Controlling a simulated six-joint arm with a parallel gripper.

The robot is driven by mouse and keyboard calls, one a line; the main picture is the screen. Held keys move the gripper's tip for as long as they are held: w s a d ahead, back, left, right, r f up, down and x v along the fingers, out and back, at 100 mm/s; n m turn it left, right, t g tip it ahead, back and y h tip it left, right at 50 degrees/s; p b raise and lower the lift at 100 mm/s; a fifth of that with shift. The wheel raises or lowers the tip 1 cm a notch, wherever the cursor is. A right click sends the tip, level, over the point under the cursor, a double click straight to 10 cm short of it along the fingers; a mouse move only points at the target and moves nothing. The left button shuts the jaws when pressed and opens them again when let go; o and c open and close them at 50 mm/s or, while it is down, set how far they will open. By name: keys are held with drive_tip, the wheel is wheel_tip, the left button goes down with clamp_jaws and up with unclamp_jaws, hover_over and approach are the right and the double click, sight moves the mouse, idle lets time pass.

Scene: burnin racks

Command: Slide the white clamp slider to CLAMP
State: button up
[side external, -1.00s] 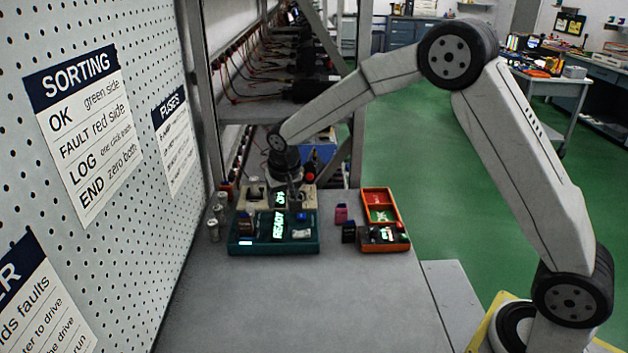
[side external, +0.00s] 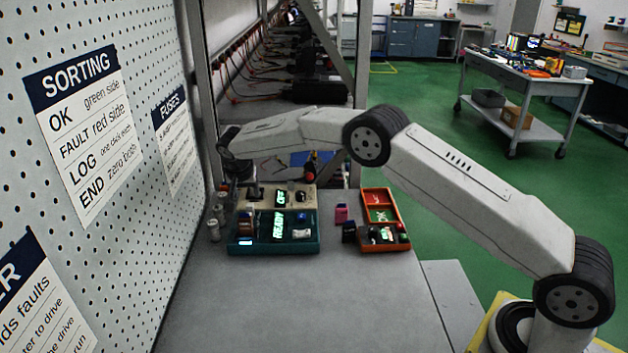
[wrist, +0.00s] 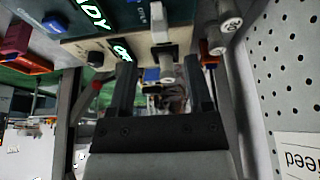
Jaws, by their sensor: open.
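The cream panel (side external: 268,204) stands behind the teal tray, with a lit display reading OFF (side external: 280,197). My gripper (side external: 240,188) is at the panel's left end; its fingertips are hard to make out there. In the wrist view my gripper (wrist: 162,78) is open, one dark finger on each side of a pale, white-topped piece (wrist: 166,68) at the panel's edge. This looks like the white clamp slider, but I see no CLAMP lettering. A gap shows between it and both fingers; contact is not visible.
The teal tray (side external: 274,247) is in front of the panel; an orange tray (side external: 384,248) is to its right. Silver cylinders (side external: 214,229) stand at left, close to the pegboard (side external: 150,60). The front of the bench is clear.

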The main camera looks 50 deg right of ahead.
sight(250, 205)
drive_tip(key=shift+f, duration=0.15)
drive_tip(key=shift+x, duration=3.75)
clamp_jaws()
